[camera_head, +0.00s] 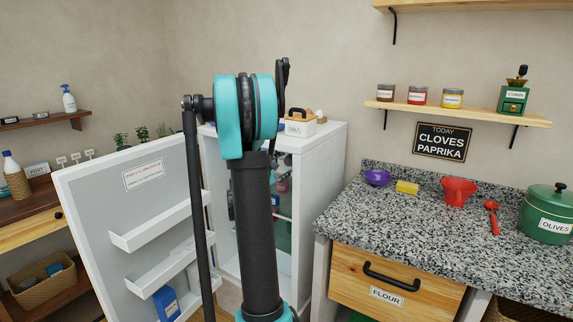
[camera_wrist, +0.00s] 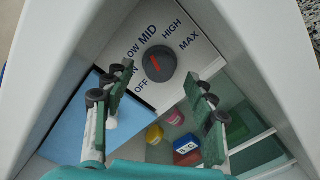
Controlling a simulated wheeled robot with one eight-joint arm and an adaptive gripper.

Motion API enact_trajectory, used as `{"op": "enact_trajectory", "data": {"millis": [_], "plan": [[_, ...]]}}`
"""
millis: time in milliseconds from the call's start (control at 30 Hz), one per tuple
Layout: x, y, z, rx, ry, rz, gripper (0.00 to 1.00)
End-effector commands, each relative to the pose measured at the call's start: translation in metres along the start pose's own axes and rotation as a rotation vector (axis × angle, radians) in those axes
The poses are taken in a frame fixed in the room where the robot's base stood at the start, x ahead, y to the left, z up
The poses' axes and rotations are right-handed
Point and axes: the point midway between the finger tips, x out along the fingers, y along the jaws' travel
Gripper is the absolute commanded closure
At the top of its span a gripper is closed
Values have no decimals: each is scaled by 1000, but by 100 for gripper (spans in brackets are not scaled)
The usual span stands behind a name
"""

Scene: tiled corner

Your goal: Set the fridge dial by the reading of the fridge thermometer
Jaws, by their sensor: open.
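The fridge (camera_head: 318,160) stands open, its door (camera_head: 85,215) swung out to the left. In the wrist view the grey round dial (camera_wrist: 163,75) has a red mark pointing up-left, toward the LOW and MID side; I cannot tell the exact setting. OFF, MID, HIGH and MAX are readable around it; MIN and LOW are partly covered.
A door sign (camera_head: 143,174) has print too small to read. Fridge walls enclose the gripper closely. Pink and yellow items (camera_wrist: 154,134) stand near the thermometer. The granite counter (camera_head: 400,215) is at right; a labelled box (camera_head: 300,129) stands on the fridge.

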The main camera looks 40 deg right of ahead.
Motion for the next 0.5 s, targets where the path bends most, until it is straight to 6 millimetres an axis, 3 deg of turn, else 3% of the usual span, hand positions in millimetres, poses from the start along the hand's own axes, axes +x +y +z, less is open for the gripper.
{"op": "enact_trajectory", "data": {"millis": [200, 500], "plan": [[25, 0, 0, 0, -1, -1, 44], [31, 0, 0, 0, 0, 0, 44]]}}
